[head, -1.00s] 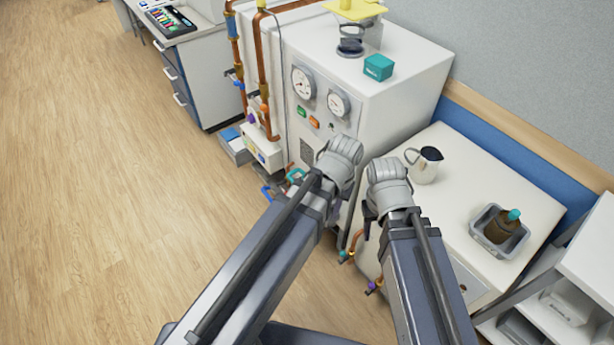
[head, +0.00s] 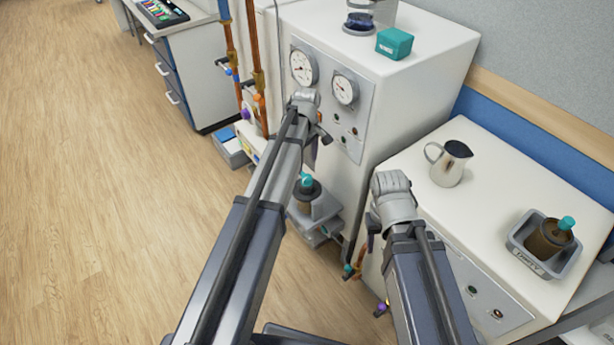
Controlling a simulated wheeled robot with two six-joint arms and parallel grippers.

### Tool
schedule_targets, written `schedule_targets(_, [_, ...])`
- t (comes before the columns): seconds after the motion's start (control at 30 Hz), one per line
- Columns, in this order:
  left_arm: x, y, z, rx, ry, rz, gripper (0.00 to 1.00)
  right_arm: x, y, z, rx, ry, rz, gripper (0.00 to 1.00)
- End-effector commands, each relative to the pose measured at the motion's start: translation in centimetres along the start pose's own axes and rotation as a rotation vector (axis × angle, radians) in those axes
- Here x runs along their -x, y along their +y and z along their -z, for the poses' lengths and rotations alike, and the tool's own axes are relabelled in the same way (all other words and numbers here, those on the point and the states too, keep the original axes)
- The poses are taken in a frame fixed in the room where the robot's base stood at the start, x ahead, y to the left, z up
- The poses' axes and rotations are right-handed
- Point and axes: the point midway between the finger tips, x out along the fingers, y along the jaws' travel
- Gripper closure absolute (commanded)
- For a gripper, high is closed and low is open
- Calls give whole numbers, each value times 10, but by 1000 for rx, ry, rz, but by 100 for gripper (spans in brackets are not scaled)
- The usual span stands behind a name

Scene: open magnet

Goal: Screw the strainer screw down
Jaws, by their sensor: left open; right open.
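My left gripper (head: 318,140) is raised in front of the white cabinet (head: 330,58), just below its gauge panel. Its fingers are small and partly hidden by the wrist; it is open and nothing shows in it. My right gripper (head: 372,228) is open, low between the cabinet and the white counter, and nothing shows in it. I cannot pick out the strainer screw for certain. Copper pipes (head: 254,60) with small coloured fittings run down the cabinet's left side, partly behind my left arm. More small fittings (head: 353,268) sit low by the counter, beside my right gripper.
A dark bottle with a teal cap (head: 307,190) stands in a grey tray close to my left forearm. A metal jug (head: 449,164) and a labelled tray (head: 528,260) with a brown teal-capped bottle are on the counter (head: 490,190). The wooden floor (head: 100,200) at left is clear.

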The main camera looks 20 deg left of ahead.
Motion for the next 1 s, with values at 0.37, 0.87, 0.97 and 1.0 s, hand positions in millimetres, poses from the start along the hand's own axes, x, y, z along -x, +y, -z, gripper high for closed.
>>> schedule_targets(0.37, [-42, 0, 0, -2, 0, 0, 25, -42, -4, 2, 0, 0, 0, 50])
schedule_targets(0.87, [-76, 0, 0, -3, 0, 0, 25, -75, -7, 4, 0, 0, 0, 50])
schedule_targets(0.97, [-75, 0, 0, -3, 0, 0, 25, -74, -7, 4, 0, 0, 0, 50])
schedule_targets(1.0, [-75, 0, 0, -3, 0, 0, 25, -74, -7, 4, 0, 0, 0, 50])
